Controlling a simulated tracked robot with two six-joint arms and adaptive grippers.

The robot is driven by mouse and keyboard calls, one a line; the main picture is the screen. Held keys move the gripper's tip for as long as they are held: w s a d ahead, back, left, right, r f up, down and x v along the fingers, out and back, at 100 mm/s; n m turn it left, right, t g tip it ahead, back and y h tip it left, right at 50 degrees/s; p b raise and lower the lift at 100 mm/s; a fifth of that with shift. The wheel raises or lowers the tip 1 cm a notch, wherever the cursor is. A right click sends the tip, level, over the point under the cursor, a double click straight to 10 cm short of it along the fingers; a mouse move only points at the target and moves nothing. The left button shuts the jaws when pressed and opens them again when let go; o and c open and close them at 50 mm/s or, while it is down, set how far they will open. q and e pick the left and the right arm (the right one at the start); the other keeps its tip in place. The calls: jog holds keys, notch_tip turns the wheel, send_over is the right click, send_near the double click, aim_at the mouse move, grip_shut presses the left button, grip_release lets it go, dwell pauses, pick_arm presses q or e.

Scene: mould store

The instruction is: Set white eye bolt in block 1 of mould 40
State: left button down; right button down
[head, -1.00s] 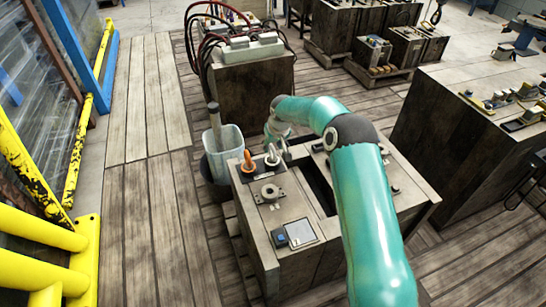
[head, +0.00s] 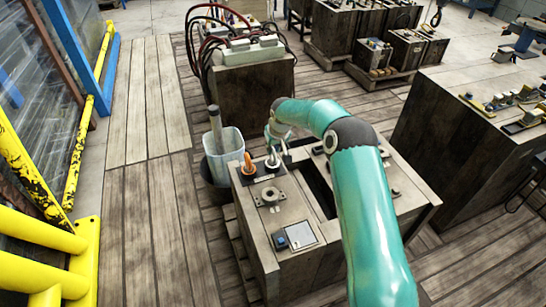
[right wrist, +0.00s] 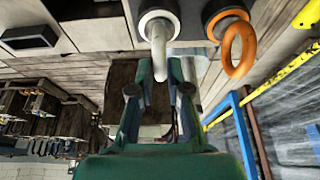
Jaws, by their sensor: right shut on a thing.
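The white eye bolt (head: 272,160) stands upright in a dark round seat at the back left corner of the wooden mould top (head: 268,225). It also shows in the right wrist view (right wrist: 160,28). My right gripper (head: 279,152) is shut on it from above; in the right wrist view the gripper fingers (right wrist: 160,82) are on the ring's near end. An orange eye bolt (head: 248,165) stands just left of it, also in the right wrist view (right wrist: 238,48). A dark slot (head: 319,190) divides the mould top. I cannot read the mould's number. My left gripper is not in view.
A round metal fitting (head: 269,195) and a panel with a blue button (head: 297,233) sit on the front of the mould top. My right arm covers part of the mould's right side.

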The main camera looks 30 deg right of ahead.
jog(key=shift+r+p, duration=0.9)
jog(key=shift+r, duration=1.25)
